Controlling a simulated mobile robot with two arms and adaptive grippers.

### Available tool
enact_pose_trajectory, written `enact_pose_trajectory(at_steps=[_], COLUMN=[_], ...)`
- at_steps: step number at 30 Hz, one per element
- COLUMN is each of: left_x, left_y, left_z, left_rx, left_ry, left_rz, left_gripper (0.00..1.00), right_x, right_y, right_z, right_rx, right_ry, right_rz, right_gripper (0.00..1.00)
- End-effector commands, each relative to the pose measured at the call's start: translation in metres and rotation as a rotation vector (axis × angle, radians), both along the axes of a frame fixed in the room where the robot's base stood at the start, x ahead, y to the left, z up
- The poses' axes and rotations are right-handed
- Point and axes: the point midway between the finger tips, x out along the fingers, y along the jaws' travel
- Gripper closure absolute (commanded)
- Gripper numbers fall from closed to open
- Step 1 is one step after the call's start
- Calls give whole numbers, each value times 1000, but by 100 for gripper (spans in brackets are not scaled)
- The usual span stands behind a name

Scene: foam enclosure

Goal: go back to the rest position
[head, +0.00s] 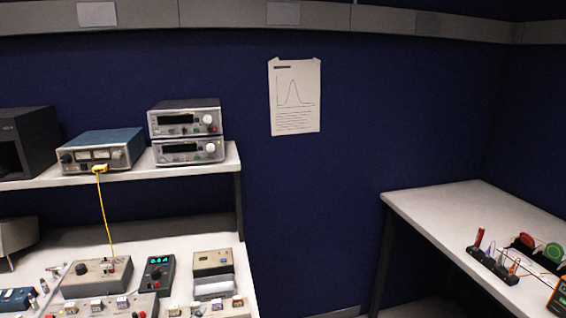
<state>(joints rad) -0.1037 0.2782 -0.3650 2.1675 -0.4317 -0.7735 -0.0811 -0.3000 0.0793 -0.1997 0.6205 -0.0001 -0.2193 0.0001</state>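Neither of my grippers shows in the head view, and no part of my arms can be made out. The task names no object of its own. The head view looks at a dark blue foam wall (350,150) with a white workbench (205,246) at the left and another white table (430,205) at the right.
A shelf (190,168) over the left bench carries stacked silver instruments (186,130) and a blue meter box (103,150). A yellow cable (104,210) hangs from it to a grey box (97,278). A dark rack (492,265) stands on the right table. The gap between is clear.

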Motion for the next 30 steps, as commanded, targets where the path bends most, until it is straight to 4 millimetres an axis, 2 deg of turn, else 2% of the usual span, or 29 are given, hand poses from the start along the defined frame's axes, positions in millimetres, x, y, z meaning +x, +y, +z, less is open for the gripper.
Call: enact_pose_trajectory(at_steps=[1,3,6,9,15,19,21,26,30], left_x=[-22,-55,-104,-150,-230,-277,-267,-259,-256], left_y=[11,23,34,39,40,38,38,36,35], left_z=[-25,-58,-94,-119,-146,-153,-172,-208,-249], left_rx=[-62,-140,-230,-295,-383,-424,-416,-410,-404], left_ry=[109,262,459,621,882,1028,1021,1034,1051], left_rz=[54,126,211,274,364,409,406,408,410], left_gripper=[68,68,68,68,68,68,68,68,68], right_x=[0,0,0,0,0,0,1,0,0], right_y=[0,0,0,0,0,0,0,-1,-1], right_z=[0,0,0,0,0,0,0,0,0], right_rx=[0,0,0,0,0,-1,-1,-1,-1], right_ry=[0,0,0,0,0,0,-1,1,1], right_rz=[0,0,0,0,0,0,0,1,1], right_gripper=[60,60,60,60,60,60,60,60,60])
